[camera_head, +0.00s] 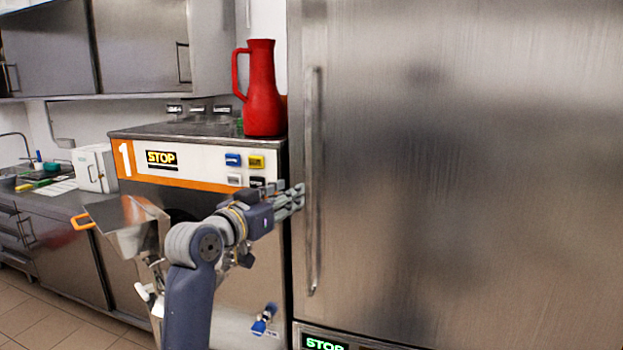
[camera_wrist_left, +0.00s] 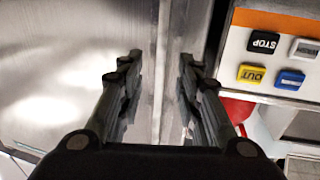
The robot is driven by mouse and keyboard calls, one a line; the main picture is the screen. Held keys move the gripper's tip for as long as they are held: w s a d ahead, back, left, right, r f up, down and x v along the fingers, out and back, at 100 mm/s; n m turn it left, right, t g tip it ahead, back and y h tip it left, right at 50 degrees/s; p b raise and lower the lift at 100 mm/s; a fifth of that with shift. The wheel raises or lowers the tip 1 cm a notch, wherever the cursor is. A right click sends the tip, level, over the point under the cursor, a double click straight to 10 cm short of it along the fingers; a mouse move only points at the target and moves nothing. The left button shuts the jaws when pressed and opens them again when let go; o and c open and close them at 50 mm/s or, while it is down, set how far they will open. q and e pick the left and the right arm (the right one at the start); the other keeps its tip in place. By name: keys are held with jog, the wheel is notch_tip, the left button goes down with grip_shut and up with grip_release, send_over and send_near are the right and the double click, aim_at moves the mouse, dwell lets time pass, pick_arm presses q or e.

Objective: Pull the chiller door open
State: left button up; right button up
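The chiller door (camera_head: 450,170) is a large brushed-steel panel filling the right of the head view. It looks shut. Its long vertical bar handle (camera_head: 314,240) runs along the door's left side. My left gripper (camera_head: 300,196) is level with the handle's middle, its fingertips close to its left side. In the left wrist view, the two dark fingers of this gripper (camera_wrist_left: 160,75) are spread apart. A vertical metal strip shows between them; I cannot tell whether it is the handle or the door edge, or whether anything touches. My right gripper is not in view.
A batch freezer with an orange-and-white panel (camera_head: 205,163) stands directly left of the chiller. A red jug (camera_head: 262,95) stands on its top. A steel hopper (camera_head: 125,228) with an orange handle juts from its front. A counter (camera_head: 60,240) lines the left.

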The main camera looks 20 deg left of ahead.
aim_at(307, 184)
pick_arm(q)
jog(key=p+x, duration=0.3)
jog(key=x, duration=0.5)
jog(key=shift+w, duration=0.3)
jog(key=shift+w+p, duration=0.3)
jog(key=shift+w+d+f, duration=0.1)
jog(key=shift+w+d, duration=0.05)
jog(key=shift+w, duration=0.3)
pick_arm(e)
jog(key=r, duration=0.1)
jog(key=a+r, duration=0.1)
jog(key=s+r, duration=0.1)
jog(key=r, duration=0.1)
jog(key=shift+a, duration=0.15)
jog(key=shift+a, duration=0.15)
pick_arm(q)
jog(key=shift+c, duration=0.4)
grip_shut()
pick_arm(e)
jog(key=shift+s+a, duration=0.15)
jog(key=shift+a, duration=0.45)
